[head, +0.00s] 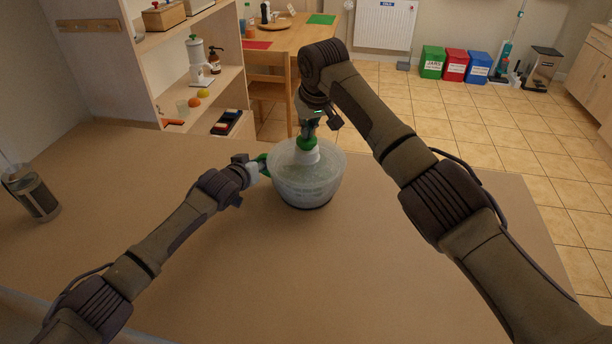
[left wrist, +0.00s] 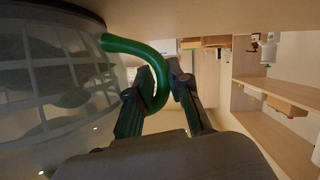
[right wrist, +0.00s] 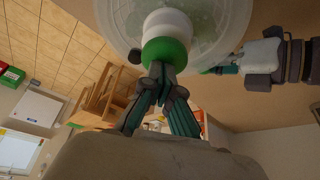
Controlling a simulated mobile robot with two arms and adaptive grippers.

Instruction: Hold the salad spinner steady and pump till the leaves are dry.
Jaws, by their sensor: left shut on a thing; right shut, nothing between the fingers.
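The salad spinner (head: 305,185) stands upright on the brown counter, a clear bowl with a pale inner basket and a translucent lid. My left gripper (head: 262,167) is shut on its green side handle, which shows as a curved green bar in the left wrist view (left wrist: 135,48). My right gripper (head: 308,130) is shut and empty, its fingertips at the top of the green and white pump knob (head: 306,146). In the right wrist view the green knob (right wrist: 165,54) lies right at the closed fingertips. Leaves inside show only as vague green shapes.
A metal canister (head: 36,195) stands on the counter at the far left. The counter (head: 300,270) in front of the spinner is clear. Behind it are a shelf unit (head: 215,85), a wooden table and chair, and coloured bins.

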